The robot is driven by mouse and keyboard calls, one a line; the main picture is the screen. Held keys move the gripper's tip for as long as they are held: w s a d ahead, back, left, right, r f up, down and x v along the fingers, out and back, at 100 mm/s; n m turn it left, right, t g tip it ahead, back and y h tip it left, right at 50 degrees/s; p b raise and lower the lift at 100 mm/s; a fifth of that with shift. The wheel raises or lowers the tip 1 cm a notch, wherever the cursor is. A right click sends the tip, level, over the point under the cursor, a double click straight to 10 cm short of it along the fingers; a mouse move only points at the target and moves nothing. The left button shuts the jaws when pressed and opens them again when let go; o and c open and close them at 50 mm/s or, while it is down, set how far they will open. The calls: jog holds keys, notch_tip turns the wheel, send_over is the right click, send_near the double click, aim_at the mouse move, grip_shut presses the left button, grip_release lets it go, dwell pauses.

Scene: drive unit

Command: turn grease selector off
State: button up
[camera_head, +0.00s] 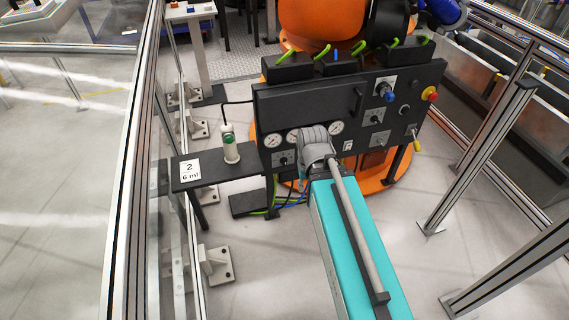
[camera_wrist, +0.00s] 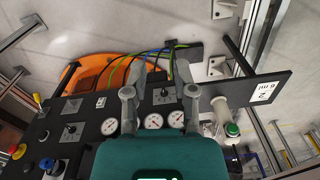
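The dark control panel (camera_head: 315,105) carries several dials and knobs. Another similar selector (camera_head: 377,117) is further right and also shows in the wrist view (camera_wrist: 70,131). I cannot read labels telling which is the grease selector. My gripper (camera_wrist: 162,68) is open and empty. In the wrist view its fingers appear either side of the lower-left selector; contact cannot be told.
Pressure gauges (camera_head: 272,140) flank my wrist. A red-yellow stop button (camera_head: 430,94), blue knob (camera_head: 386,92) and yellow-tipped lever (camera_head: 416,142) are at right. A white, green-topped unit (camera_head: 230,146) stands on the shelf with the "2 6 ml" label (camera_head: 189,170). Fence posts flank both sides.

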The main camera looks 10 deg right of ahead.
jog(key=shift+o, duration=0.6)
jog(key=w+a+f+m+t+y+b, duration=0.4)
jog(key=w+a+f+m+b, duration=0.1)
jog(key=w+f+b, duration=0.4)
notch_tip(320, 180, down, 3)
jog(key=b, duration=0.4)
jog(key=shift+w+a+b, duration=0.2)
jog(key=shift+a+b, duration=0.05)
jog(key=shift+b, duration=0.15)
jog(key=m+t+h+b, duration=0.2)
jog(key=m+t+b, duration=1.2)
jog(key=m+b, duration=2)
send_near(285, 162)
jog(key=s+n+b, duration=0.3)
jog(key=n+b, duration=0.2)
jog(key=shift+w+d, duration=0.2)
jog(key=shift+d, duration=0.15)
jog(key=shift+w, duration=0.1)
jog(key=w, duration=0.4)
jog(key=w+a, duration=0.1)
jog(key=w, duration=0.8)
jog(key=shift+w+a, duration=0.25)
jog(key=shift+a, duration=0.15)
